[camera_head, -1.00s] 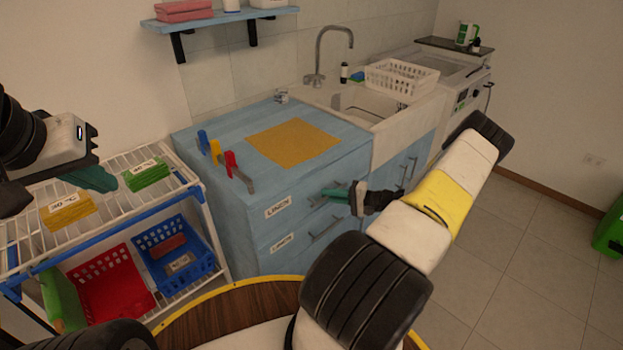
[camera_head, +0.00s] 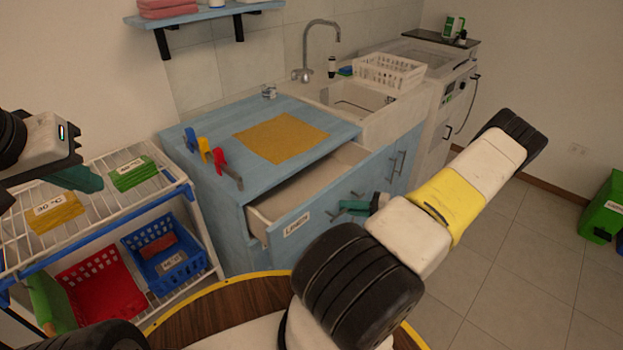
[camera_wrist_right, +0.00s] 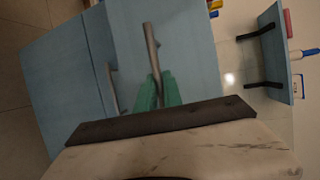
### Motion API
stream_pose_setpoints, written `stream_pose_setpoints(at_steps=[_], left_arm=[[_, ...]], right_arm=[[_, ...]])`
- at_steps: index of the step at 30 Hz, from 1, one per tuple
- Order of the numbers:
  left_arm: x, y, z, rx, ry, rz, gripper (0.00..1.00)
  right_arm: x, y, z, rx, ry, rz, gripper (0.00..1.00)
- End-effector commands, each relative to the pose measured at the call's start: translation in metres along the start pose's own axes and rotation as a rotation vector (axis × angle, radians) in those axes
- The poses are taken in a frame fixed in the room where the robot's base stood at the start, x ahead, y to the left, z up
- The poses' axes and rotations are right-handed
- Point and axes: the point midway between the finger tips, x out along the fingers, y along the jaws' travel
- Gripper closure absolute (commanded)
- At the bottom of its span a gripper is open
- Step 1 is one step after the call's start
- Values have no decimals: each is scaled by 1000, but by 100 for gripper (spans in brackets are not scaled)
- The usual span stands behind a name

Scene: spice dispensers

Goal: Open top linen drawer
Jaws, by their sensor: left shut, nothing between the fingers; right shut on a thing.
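The top linen drawer (camera_head: 288,233) of the blue cabinet is pulled well out, and its pale inside shows from above. Its front carries a "LINEN" label. My right gripper (camera_head: 357,206) has green fingers and is shut on the drawer's bar handle. In the right wrist view the green fingertips (camera_wrist_right: 157,88) close around the grey metal handle (camera_wrist_right: 151,48). My left gripper (camera_head: 78,179) is shut and empty at the left, above the wire rack and away from the cabinet. The lower drawer is mostly hidden behind my right arm.
A wire rack (camera_head: 105,213) with cloths and baskets stands left. The sink (camera_head: 355,104) is behind. Open floor (camera_head: 500,235) lies right.

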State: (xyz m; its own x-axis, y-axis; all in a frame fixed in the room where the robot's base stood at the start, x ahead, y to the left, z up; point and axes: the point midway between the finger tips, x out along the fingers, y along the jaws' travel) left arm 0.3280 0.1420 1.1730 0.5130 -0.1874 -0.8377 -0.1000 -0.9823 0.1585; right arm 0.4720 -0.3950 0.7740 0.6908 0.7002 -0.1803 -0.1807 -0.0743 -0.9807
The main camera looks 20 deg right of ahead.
Motion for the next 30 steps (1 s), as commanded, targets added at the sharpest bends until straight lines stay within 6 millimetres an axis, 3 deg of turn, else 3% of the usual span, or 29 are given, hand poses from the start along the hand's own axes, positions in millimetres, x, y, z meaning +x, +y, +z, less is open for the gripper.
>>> stream_pose_setpoints(at_steps=[6,15,21,30], left_arm=[[0,0,0,0,0,0,100],[0,0,0,0,0,0,100],[0,0,0,0,0,0,100],[0,0,0,0,0,0,100]], right_arm=[[-57,13,23,2,6,3,100],[-120,27,49,1,4,3,100],[-146,32,61,1,1,2,100],[-161,36,67,0,0,2,100]])
